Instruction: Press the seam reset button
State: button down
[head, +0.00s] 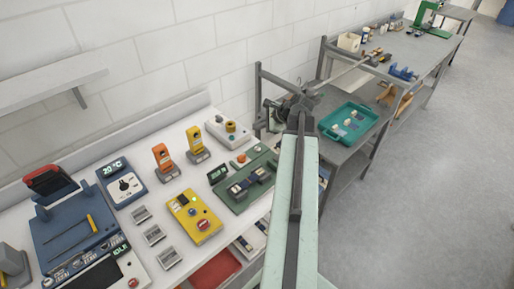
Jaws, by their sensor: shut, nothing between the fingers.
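I cannot read any label that names the seam reset button. Candidate buttons show on the left bench: a red button (204,225) on a yellow box (180,205), a red-orange button (242,158) by a green panel (235,197), and a red button (133,283) on the blue machine (70,225) with an "IDLE" display. My pale green arm rises from the bottom, right of these controls. Beyond its dark joint, a thin pale link points right and away, toward the far bench. My gripper (370,63) is small at its end, shut and empty, well away from these buttons.
The white bench (145,200) also holds orange-and-yellow handheld units (164,160), a blue dial box (122,185) and a white box with an orange knob (228,130). A teal tray (366,133) stands on a grey cart. Grey floor (430,200) is clear at right.

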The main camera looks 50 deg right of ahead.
aim_at(260, 149)
jog(key=f+b, duration=0.9)
jog(key=shift+s+d, duration=0.15)
jog(key=shift+s, duration=0.05)
dwell(1.7)
jog(key=shift+f+b, duration=0.3)
jog(key=shift+f+b, duration=0.45)
dwell(0.6)
jog(key=shift+r, duration=0.1)
jog(key=shift+r+p, duration=0.85)
jog(key=shift+p, duration=0.05)
